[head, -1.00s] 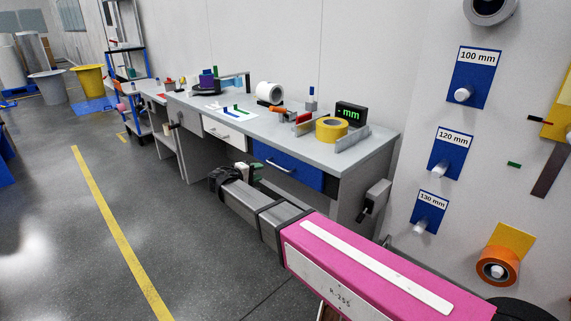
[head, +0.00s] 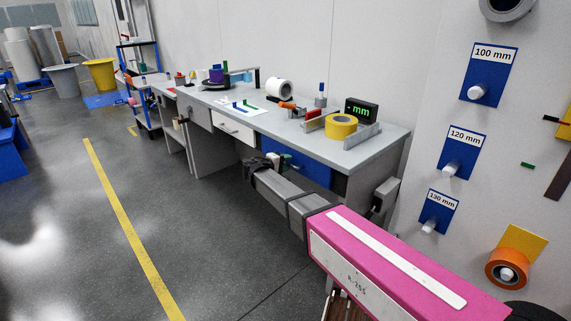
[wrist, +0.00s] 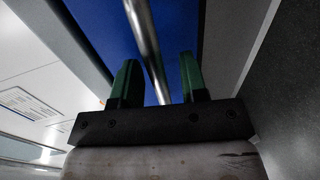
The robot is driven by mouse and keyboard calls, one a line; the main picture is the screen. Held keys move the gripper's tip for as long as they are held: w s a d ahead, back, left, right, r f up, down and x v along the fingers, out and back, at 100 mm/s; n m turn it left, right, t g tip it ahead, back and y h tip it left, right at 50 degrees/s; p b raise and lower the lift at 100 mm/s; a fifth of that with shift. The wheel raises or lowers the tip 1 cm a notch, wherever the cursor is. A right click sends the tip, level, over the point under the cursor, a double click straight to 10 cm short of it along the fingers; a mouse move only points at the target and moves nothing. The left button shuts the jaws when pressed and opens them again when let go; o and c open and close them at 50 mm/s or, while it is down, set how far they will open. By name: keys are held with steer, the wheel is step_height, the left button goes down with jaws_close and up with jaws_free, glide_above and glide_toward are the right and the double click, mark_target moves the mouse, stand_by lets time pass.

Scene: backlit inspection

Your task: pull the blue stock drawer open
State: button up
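The blue stock drawer (head: 313,172) sits under the right end of the grey bench, and its front looks flush with the bench. In the wrist view its blue front (wrist: 185,20) fills the upper middle. A shiny metal bar handle (wrist: 146,38) runs across that front and passes between the two green fingers of my gripper (wrist: 160,80). The fingers stand apart, with a gap on each side of the bar. In the head view my gripper (head: 279,160) is at the drawer front and hides most of the handle.
A white drawer (head: 233,128) is left of the blue one. The bench top (head: 285,122) holds a yellow tape roll (head: 341,126), a white roll (head: 279,88) and a display (head: 361,111). A grey box (head: 384,194) hangs at the bench's right end.

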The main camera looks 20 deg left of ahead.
jaws_close()
steer(key=shift+s, duration=0.1)
steer(key=f+v, duration=0.2)
steer(key=v, duration=1.2)
steer(key=s+f+v, duration=0.1)
steer(key=f+v, duration=0.2)
steer(key=v, duration=1.1)
steer(key=shift+a+f, duration=0.25)
steer(key=shift+a, duration=0.05)
steer(key=shift+w, duration=0.1)
jaws_free()
